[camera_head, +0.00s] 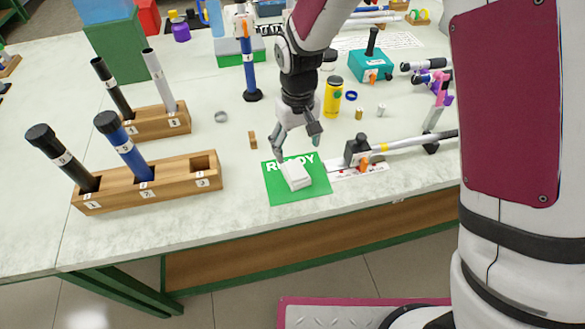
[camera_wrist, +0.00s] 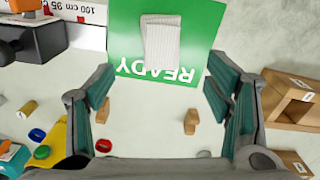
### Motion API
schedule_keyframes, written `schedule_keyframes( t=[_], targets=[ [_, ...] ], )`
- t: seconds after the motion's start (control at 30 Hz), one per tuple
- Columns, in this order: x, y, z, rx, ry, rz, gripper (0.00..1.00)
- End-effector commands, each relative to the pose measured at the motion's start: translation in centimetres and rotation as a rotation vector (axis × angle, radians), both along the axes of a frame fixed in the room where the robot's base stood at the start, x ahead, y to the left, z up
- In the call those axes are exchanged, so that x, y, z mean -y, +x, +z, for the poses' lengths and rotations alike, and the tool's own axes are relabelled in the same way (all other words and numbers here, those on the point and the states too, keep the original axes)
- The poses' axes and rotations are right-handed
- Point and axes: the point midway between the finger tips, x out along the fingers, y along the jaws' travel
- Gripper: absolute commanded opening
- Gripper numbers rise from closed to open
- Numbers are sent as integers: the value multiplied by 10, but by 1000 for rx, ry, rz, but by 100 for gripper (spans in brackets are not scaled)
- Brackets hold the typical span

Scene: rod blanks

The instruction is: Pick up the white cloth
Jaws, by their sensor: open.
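The white cloth (camera_head: 296,175) is a small folded pad lying on the green READY mat (camera_head: 312,195) near the table's front edge. In the wrist view the cloth (camera_wrist: 161,38) lies at the top middle on the green mat (camera_wrist: 124,42), beyond my fingertips. My gripper (camera_head: 297,150) is over the back part of the mat, pointing down. In the wrist view my gripper (camera_wrist: 147,118) has its two fingers wide apart with nothing held between them. The exact height of the fingertips above the table is hard to tell.
A wooden rack (camera_head: 150,185) with a black and a blue rod stands left of the mat. A ruler fixture with a rod (camera_head: 400,146) lies close on the right. A small wooden block (camera_head: 252,140) stands behind the mat, and a yellow bottle (camera_head: 333,97) stands farther back.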

Motion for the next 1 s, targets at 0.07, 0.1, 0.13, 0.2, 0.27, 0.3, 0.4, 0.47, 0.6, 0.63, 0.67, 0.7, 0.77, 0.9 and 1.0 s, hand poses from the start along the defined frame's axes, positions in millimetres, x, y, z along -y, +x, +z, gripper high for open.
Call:
schedule_keyframes(
  t=[0.07,0.1,0.13,0.2,0.27,0.3,0.4,0.47,0.6,0.63,0.67,0.7,0.77,0.9,1.0],
  targets=[
    [0,-1,-16,-4,-2,0,72],
    [1,-1,-23,-4,-2,0,72],
    [0,0,-28,-3,-1,0,72],
    [0,0,-36,-3,-1,-1,72],
    [0,0,-41,-1,0,-1,72],
    [0,0,-44,0,0,-1,72],
    [0,0,-48,-1,0,0,72],
    [-1,0,-53,-1,0,0,72],
    [-3,1,-72,-2,-1,0,72],
    [-4,1,-77,-3,-1,0,72],
    [-4,1,-81,-2,-1,0,72],
    [-4,1,-86,-2,-1,0,72],
    [-4,2,-92,-1,0,0,72],
    [-4,2,-98,0,0,0,72],
    [-4,2,-98,1,0,0,72]
  ],
)
